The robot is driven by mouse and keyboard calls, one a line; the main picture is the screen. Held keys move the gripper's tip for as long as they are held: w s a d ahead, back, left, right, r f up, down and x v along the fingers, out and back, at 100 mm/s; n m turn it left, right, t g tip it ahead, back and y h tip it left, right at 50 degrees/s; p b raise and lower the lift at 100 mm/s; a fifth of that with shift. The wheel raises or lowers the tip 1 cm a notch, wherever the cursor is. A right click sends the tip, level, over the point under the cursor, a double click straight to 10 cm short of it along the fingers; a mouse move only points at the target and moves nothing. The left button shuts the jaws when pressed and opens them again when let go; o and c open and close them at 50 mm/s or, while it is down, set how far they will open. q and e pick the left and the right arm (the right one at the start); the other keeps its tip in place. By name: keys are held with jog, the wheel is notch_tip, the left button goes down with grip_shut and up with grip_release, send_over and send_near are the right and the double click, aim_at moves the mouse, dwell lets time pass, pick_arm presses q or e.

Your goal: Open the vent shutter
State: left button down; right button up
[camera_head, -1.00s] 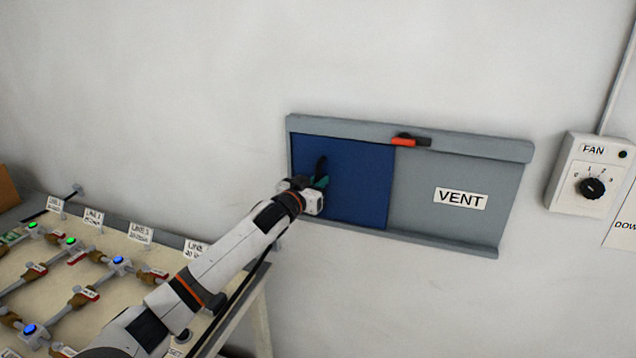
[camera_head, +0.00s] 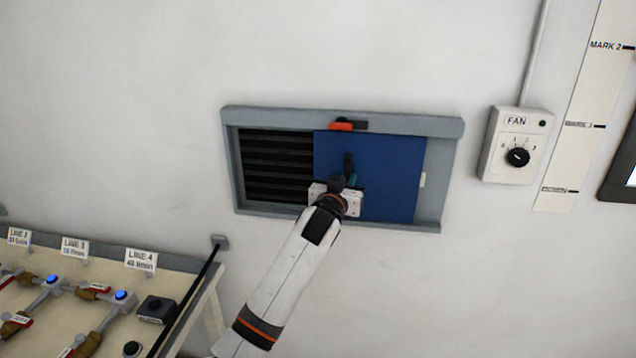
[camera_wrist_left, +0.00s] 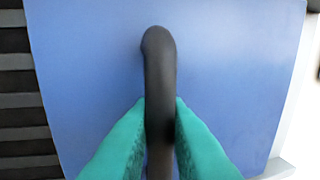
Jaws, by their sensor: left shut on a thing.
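The blue vent shutter panel (camera_head: 390,165) stands in a grey wall frame (camera_head: 450,170). Dark louvre slats (camera_head: 275,165) show in the left part. My left gripper (camera_head: 350,183) is at the black shutter handle (camera_head: 348,163). In the left wrist view its teal fingers (camera_wrist_left: 161,125) are shut on the handle (camera_wrist_left: 158,70), one on each side. A red and black latch (camera_head: 345,125) sits on the frame's top rail. My right gripper is not in view.
A FAN switch box (camera_head: 518,143) is on the wall to the right of the frame, with a marked white strip (camera_head: 572,145) beyond it. A bench (camera_head: 195,285) with valves and line labels stands at the lower left.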

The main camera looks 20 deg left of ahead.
pick_arm(q)
jog(key=shift+w+d, duration=0.15)
jog(key=shift+d, duration=0.5)
jog(key=shift+w+d, duration=0.15)
jog(key=shift+d, duration=0.5)
jog(key=c, duration=1.5)
grip_release()
jog(key=s+b, duration=0.2)
jog(key=s, duration=1)
jog(key=shift+d, duration=0.2)
